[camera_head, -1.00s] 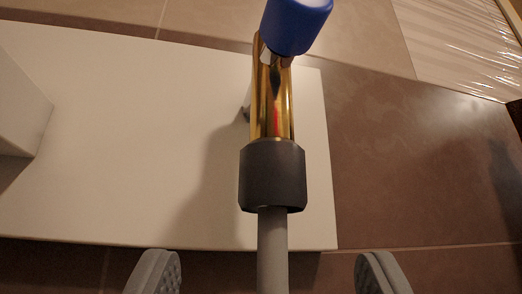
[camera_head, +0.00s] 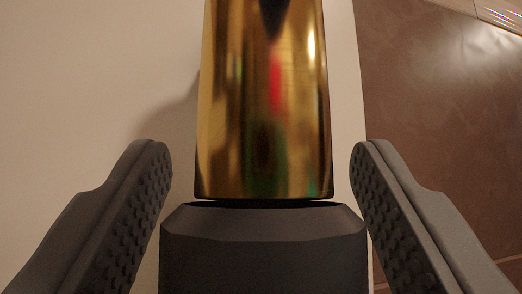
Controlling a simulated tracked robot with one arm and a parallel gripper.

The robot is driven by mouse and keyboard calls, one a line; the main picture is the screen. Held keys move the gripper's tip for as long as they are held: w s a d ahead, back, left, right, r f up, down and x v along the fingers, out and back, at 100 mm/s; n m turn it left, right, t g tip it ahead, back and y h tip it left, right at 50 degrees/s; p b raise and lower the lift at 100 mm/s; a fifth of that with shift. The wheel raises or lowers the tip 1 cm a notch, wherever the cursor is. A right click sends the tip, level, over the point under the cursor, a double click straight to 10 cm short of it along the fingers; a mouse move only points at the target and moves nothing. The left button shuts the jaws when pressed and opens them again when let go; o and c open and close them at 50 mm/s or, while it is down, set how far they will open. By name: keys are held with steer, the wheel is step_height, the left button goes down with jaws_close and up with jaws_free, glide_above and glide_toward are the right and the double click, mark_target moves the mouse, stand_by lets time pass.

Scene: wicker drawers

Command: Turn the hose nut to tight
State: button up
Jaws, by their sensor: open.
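The hose nut (camera_head: 263,255) is a dark grey faceted collar at the bottom middle of the camera view. It sits just below a shiny brass pipe (camera_head: 264,110), with a thin dark line between the two. My gripper (camera_head: 260,160) is open, with one ridged grey finger on each side of the nut and the lower end of the pipe. I see a small gap between each fingertip and the pipe. Whether the fingers touch the nut lower down is hard to tell. The hose below the nut is out of view.
A pale board (camera_head: 90,70) lies behind the pipe, with its right edge just right of the pipe. Brown floor tiles (camera_head: 435,120) show to the right. A glossy pale surface shows at the top right corner.

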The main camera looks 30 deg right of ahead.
steer(key=c, duration=1)
